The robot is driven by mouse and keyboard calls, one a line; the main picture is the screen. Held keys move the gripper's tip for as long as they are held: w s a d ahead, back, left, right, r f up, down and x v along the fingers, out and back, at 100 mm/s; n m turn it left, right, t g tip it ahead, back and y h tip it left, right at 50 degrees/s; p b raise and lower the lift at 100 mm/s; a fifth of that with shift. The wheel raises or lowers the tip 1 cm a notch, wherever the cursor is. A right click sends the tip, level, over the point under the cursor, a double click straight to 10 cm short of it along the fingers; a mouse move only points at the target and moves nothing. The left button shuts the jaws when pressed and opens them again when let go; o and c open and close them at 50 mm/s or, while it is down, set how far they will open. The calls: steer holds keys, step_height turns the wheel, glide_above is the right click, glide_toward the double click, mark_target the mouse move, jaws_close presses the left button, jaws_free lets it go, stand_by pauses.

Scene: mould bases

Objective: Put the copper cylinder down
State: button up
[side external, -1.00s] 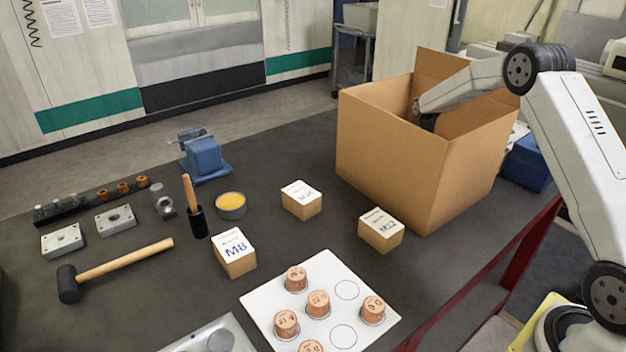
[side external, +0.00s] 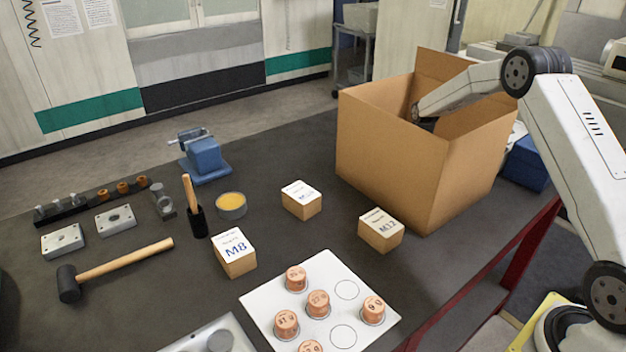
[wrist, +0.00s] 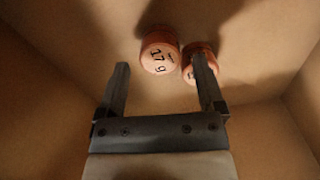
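In the wrist view two copper cylinders lie inside the cardboard box.
Several copper cylinders (side external: 318,303) stand on a white card (side external: 262,300) with some empty circles. Small labelled boxes (side external: 380,232) stand in front of the cardboard box. A mallet (side external: 125,260), a blue vise (side external: 204,155) and metal parts are at left. The box walls surround my gripper closely.

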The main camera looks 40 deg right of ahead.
stand_by(0.3)
step_height(320, 180, up, 13)
stand_by(0.7)
stand_by(0.3)
steer(key=shift+o, duration=0.4)
